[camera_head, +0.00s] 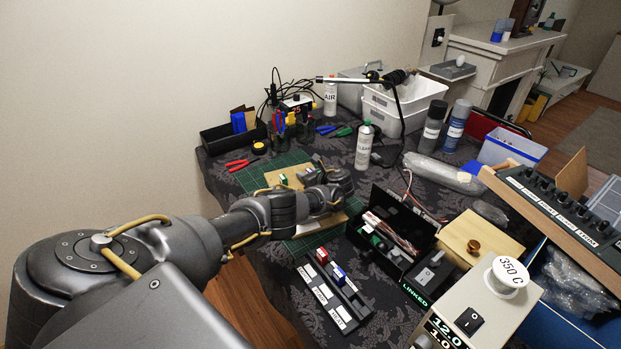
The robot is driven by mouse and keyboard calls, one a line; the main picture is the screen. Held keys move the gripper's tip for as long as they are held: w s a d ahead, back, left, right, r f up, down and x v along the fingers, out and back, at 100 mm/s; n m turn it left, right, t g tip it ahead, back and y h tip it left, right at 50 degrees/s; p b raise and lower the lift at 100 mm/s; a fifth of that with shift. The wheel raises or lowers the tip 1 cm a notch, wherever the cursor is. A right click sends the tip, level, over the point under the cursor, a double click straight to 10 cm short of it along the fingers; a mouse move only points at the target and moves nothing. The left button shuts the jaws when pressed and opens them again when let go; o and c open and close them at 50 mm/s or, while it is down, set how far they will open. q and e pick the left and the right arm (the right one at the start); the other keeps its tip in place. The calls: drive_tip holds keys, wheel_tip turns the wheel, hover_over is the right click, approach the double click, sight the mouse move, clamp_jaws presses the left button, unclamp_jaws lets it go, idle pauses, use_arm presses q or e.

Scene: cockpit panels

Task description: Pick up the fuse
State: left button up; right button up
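My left arm reaches in from the left, and its gripper (318,186) is over a wooden board (272,178) on the green cutting mat (246,181). The wrist hides the fingertips and part of the board, so I cannot tell whether they are open or shut. A small green and white piece (283,180) is on the board, left of the gripper. A red block (322,256) and a blue block (338,275) are in a black rack with white labels (325,293). I cannot tell which small piece is the fuse. My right gripper is not in view.
An open black case (408,222) with small parts and a wooden box (468,238) are right of the gripper. A white power unit (490,305) is at front right.

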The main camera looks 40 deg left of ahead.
use_arm(q)
clamp_jaws()
drive_tip(key=shift+r, duration=0.1)
drive_tip(key=shift+r, duration=0.2)
drive_tip(key=r+p, duration=0.3)
drive_tip(key=r, duration=0.1)
drive_tip(key=shift+s, duration=0.25)
drive_tip(key=s+d+r+p, duration=0.1)
drive_tip(key=s+d+r, duration=0.1)
drive_tip(key=s+r, duration=0.2)
drive_tip(key=s+d+r+p, duration=0.1)
drive_tip(key=s+d+r, duration=0.2)
drive_tip(key=s, duration=0.5)
drive_tip(key=shift+s+d+r+p, duration=0.25)
drive_tip(key=shift+r+p, duration=0.15)
drive_tip(key=shift+r, duration=0.3)
